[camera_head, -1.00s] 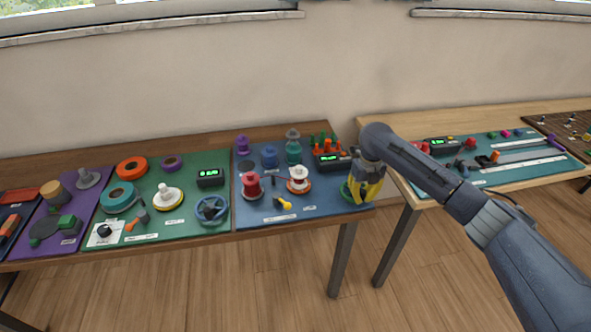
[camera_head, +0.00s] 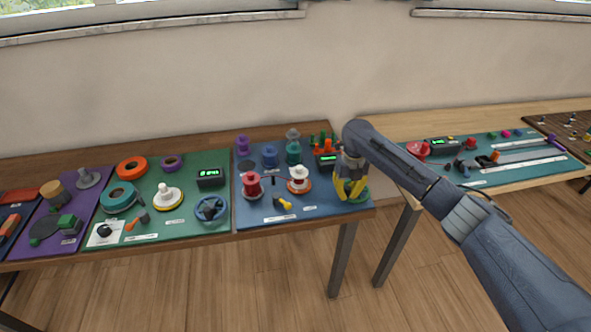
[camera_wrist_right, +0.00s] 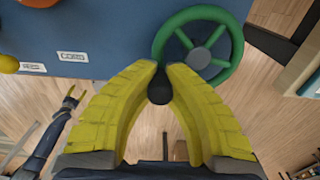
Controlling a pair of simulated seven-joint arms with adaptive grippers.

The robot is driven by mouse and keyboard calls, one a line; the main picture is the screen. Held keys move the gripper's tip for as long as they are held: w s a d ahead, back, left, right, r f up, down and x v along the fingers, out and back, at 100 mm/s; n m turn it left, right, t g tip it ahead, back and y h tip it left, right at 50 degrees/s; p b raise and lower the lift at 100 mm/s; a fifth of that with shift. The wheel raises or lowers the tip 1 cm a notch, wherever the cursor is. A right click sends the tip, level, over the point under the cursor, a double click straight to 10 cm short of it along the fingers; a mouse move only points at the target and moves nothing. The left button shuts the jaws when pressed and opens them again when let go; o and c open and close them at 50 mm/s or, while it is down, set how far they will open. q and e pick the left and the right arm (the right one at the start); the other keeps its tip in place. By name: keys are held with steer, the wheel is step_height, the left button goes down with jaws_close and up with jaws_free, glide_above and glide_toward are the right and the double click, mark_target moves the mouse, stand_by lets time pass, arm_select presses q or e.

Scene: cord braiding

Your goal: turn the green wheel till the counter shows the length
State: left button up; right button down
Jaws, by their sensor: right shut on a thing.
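The green wheel (camera_wrist_right: 235,46) has spokes, a grey hub and a dark knob (camera_wrist_right: 158,90) at its near left rim. It lies at the front right corner of the blue board, partly hidden by my gripper in the head view. My right gripper (camera_head: 350,194) is at the wheel, its yellow fingers shut on the knob in the wrist view. The counter (camera_head: 325,161), a dark box with green digits, stands behind the wheel. My arm covers part of it and its digits are too small to read. My left gripper (camera_wrist_right: 72,94) is small in the wrist view, its fingers apart.
Left of the wheel on the blue board (camera_head: 305,212) are a white spool (camera_head: 299,180), a red spool (camera_head: 252,186) and a small yellow piece (camera_head: 284,204). A gap separates this table from the right table. Floor shows below the front edge.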

steer(key=shift+r, duration=0.1)
steer(key=shift+a, duration=0.15)
steer(key=shift+w+a, duration=0.1)
steer(key=shift+w, duration=0.1)
steer(key=shift+w+a, duration=0.3)
steer(key=shift+w, duration=0.3)
steer(key=c, duration=1.5)
jaws_free()
steer(key=shift+o, duration=0.2)
